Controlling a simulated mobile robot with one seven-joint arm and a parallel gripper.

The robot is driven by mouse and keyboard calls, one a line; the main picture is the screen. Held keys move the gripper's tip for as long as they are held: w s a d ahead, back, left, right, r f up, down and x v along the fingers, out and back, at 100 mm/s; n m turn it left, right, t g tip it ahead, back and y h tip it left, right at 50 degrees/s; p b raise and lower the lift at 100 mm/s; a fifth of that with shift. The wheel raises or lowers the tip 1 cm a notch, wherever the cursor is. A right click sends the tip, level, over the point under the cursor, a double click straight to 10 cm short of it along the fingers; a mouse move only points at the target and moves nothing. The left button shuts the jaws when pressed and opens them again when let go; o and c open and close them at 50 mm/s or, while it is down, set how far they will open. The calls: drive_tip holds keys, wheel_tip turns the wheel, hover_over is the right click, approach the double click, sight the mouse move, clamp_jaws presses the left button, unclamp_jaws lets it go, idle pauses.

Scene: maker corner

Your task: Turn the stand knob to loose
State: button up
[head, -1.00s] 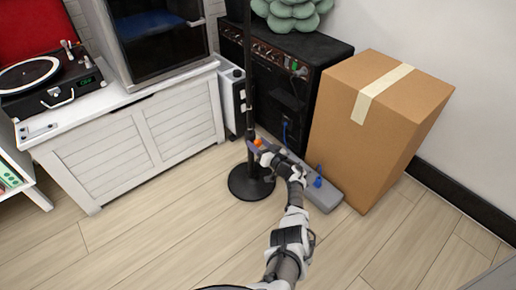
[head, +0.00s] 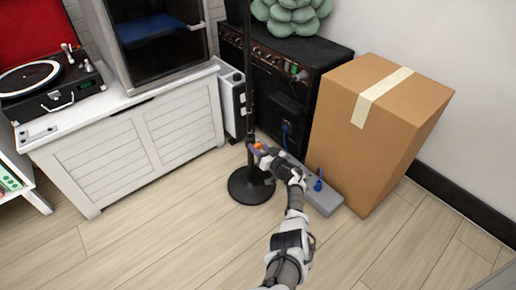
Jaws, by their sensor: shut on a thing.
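The black stand (head: 247,80) is a thin upright pole on a round base (head: 240,187) on the wooden floor. An orange knob (head: 258,146) shows on the right side of the pole, low down. My gripper (head: 257,149) reaches up from the lower right and is shut on the knob. Its fingers hide part of the knob. Any marking on the knob is too small to read.
A black amplifier (head: 262,85) with a green plant (head: 292,14) stands behind the stand. A cardboard box (head: 368,135) and a grey power strip (head: 322,198) are at right. A white cabinet (head: 130,150) with a turntable (head: 50,85) is at left. The front floor is clear.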

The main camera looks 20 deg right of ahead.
drive_tip(key=shift+n+b, duration=0.35)
drive_tip(key=shift+n, duration=2.15)
drive_tip(key=o, duration=1)
drive_tip(key=shift+s+d+r+p, duration=0.1)
drive_tip(key=shift+s+d+p, duration=0.1)
drive_tip(key=shift+s+p, duration=0.3)
drive_tip(key=p+v, duration=0.7)
drive_tip(key=v, duration=0.5)
drive_tip(key=shift+s, duration=0.35)
